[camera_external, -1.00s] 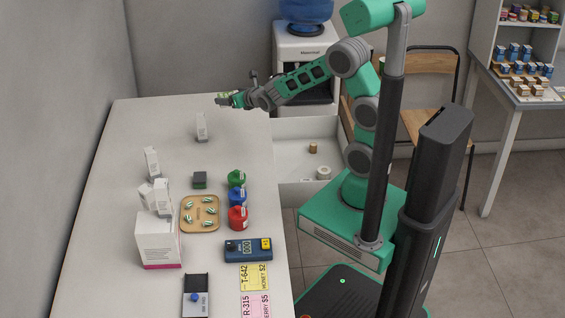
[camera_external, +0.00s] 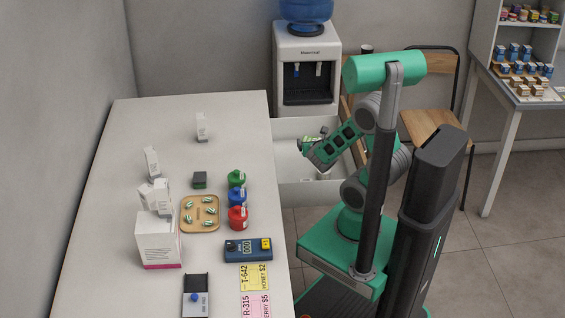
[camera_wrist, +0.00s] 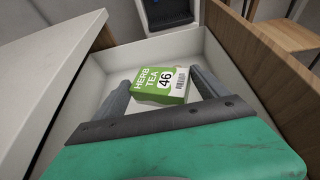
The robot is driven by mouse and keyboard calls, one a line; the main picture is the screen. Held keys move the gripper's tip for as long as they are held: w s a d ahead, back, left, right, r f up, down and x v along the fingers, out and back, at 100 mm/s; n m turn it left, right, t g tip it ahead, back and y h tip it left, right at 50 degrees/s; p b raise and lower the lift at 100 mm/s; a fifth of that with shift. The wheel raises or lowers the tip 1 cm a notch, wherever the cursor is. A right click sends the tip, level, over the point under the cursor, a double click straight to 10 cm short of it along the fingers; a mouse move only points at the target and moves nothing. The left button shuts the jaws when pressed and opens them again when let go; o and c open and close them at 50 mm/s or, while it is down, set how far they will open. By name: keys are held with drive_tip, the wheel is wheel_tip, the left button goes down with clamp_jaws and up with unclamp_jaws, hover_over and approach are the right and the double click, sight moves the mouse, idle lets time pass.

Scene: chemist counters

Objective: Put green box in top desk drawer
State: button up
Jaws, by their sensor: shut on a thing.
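The green box (camera_wrist: 160,82), green and white and marked "HERB TEA 46", is between the two fingers of my gripper (camera_wrist: 161,90) in the wrist view. My gripper is shut on it and holds it tilted. In the external view, my gripper (camera_external: 304,146) and the small green-and-white box end (camera_external: 312,140) are over the open white drawer (camera_external: 290,190) at the desk's right side. In the wrist view, the drawer's pale walls (camera_wrist: 92,78) surround the box. I cannot tell how far the box is above the drawer floor.
The white desk (camera_external: 130,130) holds white cartons, a wooden tray (camera_external: 187,226) and red, blue and green jars near its right edge. A water dispenser (camera_external: 307,45) stands behind the drawer. A wooden panel (camera_wrist: 255,60) borders the drawer's right side in the wrist view. A chair is farther right.

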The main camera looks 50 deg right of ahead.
drive_tip(key=shift+s+d+f+h+b, duration=0.15)
drive_tip(key=shift+s+d+f+b, duration=0.15)
drive_tip(key=shift+f, duration=0.2)
drive_tip(key=shift+s+d+f+h+b, duration=0.2)
drive_tip(key=shift+d+f+b, duration=0.1)
drive_tip(key=shift+d+f, duration=0.15)
drive_tip(key=w+d+f+b, duration=0.2)
drive_tip(key=w+f+b, duration=0.2)
drive_tip(key=b, duration=0.2)
drive_tip(key=w+d+f+b, duration=0.2)
drive_tip(key=w+f+b, duration=0.2)
drive_tip(key=b, duration=0.2)
drive_tip(key=w+d+f+b, duration=0.2)
drive_tip(key=w+f+b, duration=0.1)
drive_tip(key=b, duration=0.3)
drive_tip(key=shift+w+d+f, duration=0.15)
drive_tip(key=shift+w+f, duration=0.25)
drive_tip(key=shift+f, duration=0.4)
drive_tip(key=shift+r, duration=0.2)
drive_tip(key=shift+f, duration=0.6)
drive_tip(key=o, duration=1.3)
drive_tip(key=shift+c, duration=0.2)
drive_tip(key=shift+r, duration=0.1)
